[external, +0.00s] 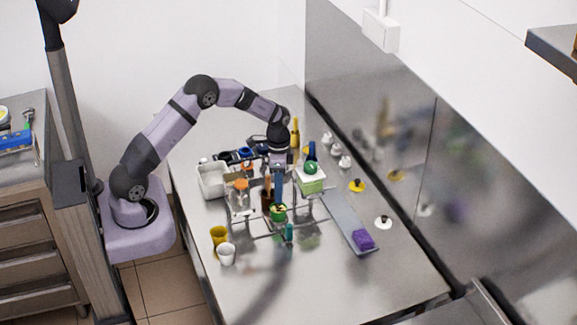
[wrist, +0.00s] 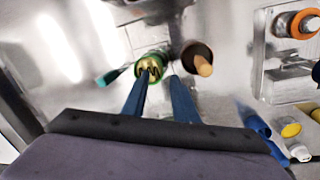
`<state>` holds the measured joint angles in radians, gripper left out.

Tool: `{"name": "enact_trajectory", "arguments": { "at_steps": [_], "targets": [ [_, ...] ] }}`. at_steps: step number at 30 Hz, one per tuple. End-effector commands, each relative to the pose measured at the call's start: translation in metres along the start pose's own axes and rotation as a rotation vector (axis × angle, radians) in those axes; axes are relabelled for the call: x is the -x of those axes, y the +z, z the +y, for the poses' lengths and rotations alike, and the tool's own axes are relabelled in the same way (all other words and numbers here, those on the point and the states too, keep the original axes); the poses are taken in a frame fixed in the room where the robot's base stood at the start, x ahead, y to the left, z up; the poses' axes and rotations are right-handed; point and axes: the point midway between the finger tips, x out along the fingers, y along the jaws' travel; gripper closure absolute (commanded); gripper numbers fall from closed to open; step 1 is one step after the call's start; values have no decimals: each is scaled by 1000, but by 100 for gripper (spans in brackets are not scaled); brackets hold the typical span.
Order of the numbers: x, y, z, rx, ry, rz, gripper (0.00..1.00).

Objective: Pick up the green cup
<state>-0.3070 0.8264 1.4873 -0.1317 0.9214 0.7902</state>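The green cup (external: 278,216) stands among the rack and small items at the middle of the steel table, with something yellow inside. In the wrist view the green cup (wrist: 138,68) shows its round green rim just ahead of my left finger. My gripper (external: 278,198) points down right over the cup in the external view. In the wrist view my gripper (wrist: 160,77) has its two blue fingers apart, with nothing seen held between them. The left fingertip overlaps the cup's near edge; I cannot tell if they touch.
A brown bottle (wrist: 197,58) stands close to the right fingertip. A teal item (wrist: 107,78) lies left of the cup. A yellow cup (external: 218,236) and a white cup (external: 227,254) stand front left. A white box (external: 213,181) is behind. The front right table is clear.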

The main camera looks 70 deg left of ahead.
Motion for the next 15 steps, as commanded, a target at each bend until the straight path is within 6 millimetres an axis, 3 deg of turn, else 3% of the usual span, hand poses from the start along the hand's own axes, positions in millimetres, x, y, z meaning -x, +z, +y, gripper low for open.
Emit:
{"name": "enact_trajectory", "arguments": {
  "at_steps": [9,15],
  "targets": [
    [-32,1,-1,1,2,-2,74],
    [-38,0,-2,1,0,0,74]
  ]
}}
